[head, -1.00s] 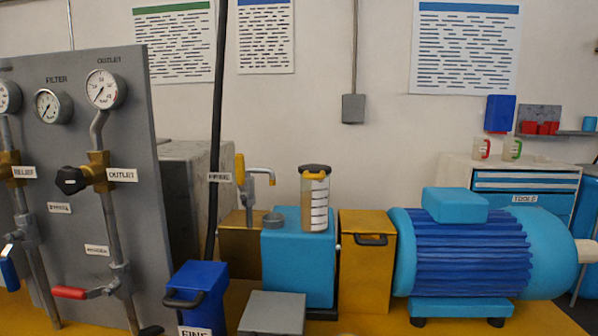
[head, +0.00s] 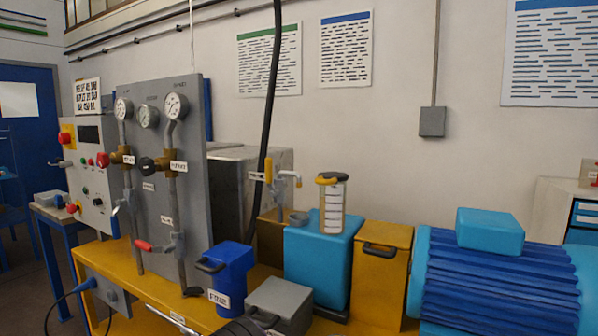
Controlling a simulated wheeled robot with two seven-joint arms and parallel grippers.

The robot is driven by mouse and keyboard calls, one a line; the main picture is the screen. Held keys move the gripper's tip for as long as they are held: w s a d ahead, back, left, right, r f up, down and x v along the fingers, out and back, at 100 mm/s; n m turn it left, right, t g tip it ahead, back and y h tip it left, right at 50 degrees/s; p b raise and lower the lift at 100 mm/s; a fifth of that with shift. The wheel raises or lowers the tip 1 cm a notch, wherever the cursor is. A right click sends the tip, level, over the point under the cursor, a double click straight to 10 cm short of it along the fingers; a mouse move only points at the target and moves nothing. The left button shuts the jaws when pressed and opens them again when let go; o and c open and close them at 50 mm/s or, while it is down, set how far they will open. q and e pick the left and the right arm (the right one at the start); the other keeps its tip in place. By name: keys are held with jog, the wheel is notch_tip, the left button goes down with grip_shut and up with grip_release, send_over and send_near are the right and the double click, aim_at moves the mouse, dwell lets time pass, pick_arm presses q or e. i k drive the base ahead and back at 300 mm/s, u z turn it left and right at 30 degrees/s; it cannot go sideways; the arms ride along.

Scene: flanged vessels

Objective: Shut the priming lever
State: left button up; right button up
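A yellow lever (head: 268,170) stands roughly upright on a small grey valve with a bent spout, behind the light-blue box (head: 318,255) in the head view. A small white label (head: 257,176) beside it is too blurred to read surely, so I cannot confirm that this is the priming lever. Another lever, with a red grip (head: 143,246), sticks out to the left from a pipe low on the grey gauge panel (head: 190,110). Neither gripper can be made out in the head view.
A clear graduated cylinder (head: 332,205) stands on the light-blue box. A blue bin (head: 228,278), a grey box (head: 280,303), a yellow box (head: 380,265) and a blue motor (head: 500,285) crowd the bench. A black hose (head: 270,110) hangs before the wall.

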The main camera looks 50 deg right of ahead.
aim_at(269, 177)
jog(key=z, duration=1.5)
